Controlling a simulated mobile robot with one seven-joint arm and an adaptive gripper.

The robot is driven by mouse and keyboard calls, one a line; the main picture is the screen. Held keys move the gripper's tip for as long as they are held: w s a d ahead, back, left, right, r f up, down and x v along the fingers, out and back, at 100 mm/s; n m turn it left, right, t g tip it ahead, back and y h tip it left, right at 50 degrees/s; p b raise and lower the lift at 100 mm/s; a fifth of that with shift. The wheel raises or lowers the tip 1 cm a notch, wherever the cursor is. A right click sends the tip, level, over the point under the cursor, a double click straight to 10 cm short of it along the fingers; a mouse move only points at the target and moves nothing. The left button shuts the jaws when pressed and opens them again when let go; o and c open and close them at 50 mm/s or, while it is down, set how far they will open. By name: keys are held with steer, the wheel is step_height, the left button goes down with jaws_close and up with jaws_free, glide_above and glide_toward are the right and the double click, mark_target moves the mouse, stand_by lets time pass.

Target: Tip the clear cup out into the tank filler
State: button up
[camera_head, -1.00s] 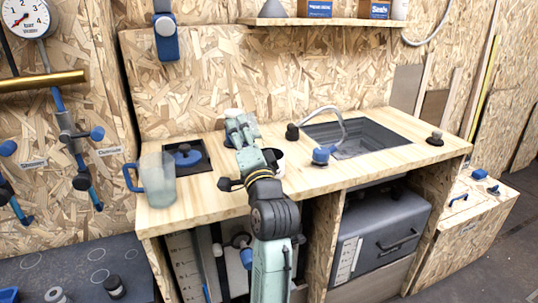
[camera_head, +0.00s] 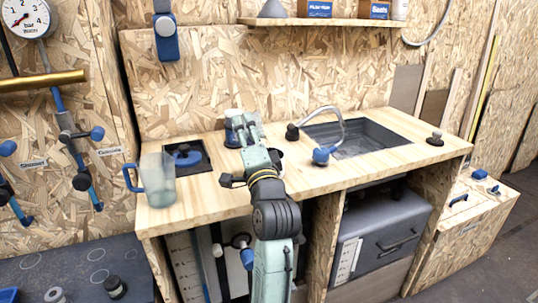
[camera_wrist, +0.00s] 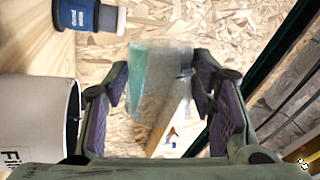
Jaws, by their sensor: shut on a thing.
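My gripper (camera_head: 243,122) reaches over the wooden counter in the head view, with its fingers seen from behind. In the wrist view its fingers (camera_wrist: 163,92) are shut on the clear cup (camera_wrist: 152,80), see-through with a greenish tint on one side. The wrist picture is turned sideways, and I cannot tell how far the cup is tilted or what is in it. The tank filler (camera_wrist: 35,118), a white upright tube with a dark mouth and partly readable lettering, stands beside the gripper. In the head view my arm mostly hides it, leaving a dark bit (camera_head: 277,154) to its right.
A blue-and-white container (camera_wrist: 88,15) stands behind the gripper. A clear jug with a blue handle (camera_head: 157,180) stands on the counter's left (camera_head: 205,195). A sink (camera_head: 365,140) with a curved tap (camera_head: 340,118) lies to the right. The chipboard wall rises behind.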

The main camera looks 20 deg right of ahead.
steer(key=shift+f+m+h, duration=0.25)
steer(key=shift+m+h, duration=0.05)
steer(key=shift+m, duration=0.5)
steer(key=shift+c, duration=0.2)
steer(key=shift+w+a+f+m, duration=0.1)
steer(key=shift+f+m, duration=0.1)
steer(key=shift+m, duration=0.2)
